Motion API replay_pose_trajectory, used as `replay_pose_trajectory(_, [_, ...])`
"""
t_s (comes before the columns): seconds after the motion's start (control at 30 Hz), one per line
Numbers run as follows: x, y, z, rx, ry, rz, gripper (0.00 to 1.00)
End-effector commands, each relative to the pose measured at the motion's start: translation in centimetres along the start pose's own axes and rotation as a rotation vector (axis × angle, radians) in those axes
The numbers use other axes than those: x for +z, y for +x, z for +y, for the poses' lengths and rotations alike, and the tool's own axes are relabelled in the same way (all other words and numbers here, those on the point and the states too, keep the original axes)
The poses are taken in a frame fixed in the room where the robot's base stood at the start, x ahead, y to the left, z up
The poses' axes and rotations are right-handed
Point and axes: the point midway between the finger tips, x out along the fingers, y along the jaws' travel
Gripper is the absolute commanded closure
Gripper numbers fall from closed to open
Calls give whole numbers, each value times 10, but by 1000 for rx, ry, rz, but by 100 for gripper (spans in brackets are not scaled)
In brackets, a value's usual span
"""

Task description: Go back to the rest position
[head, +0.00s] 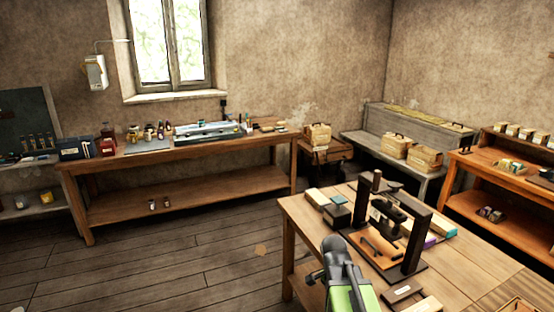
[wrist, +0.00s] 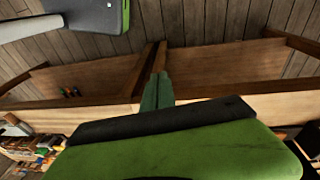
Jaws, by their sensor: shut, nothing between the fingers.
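My gripper (wrist: 160,78) shows in the wrist view as narrow dark green fingers. They are together with nothing between them, in front of a wooden bench and the plank floor. In the head view my green and black arm reaches up from the bottom, at the near left edge of the wooden table (head: 465,262). The fingertips are hard to make out there. The black press (head: 415,232) stands upright on that table, beyond and to the right of my arm. An orange-brown piece (head: 379,246) lies at its base. My gripper is apart from the press.
Small boxes and a dark block (head: 337,215) lie around the press. A long workbench (head: 190,154) with tools and jars stands under the window. Baskets (head: 396,145) sit on a grey bench at the back right. The plank floor (head: 170,262) at left is mostly free.

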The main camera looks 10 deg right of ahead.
Motion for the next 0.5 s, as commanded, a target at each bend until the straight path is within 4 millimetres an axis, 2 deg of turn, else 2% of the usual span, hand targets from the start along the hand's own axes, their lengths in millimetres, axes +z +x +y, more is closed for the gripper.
replay_pose_trajectory(0.03, [31,0,-8,-23,-162,-15,100])
replay_pose_trajectory(0.1, [60,-3,-16,-57,-388,-37,100])
replay_pose_trajectory(0.13, [68,-4,-18,-71,-476,-44,100])
replay_pose_trajectory(0.3, [85,-6,-18,-144,-890,-67,100])
replay_pose_trajectory(0.4, [88,-7,-21,-170,-1071,-60,100])
replay_pose_trajectory(0.5, [87,-7,-22,-176,-1173,-51,100])
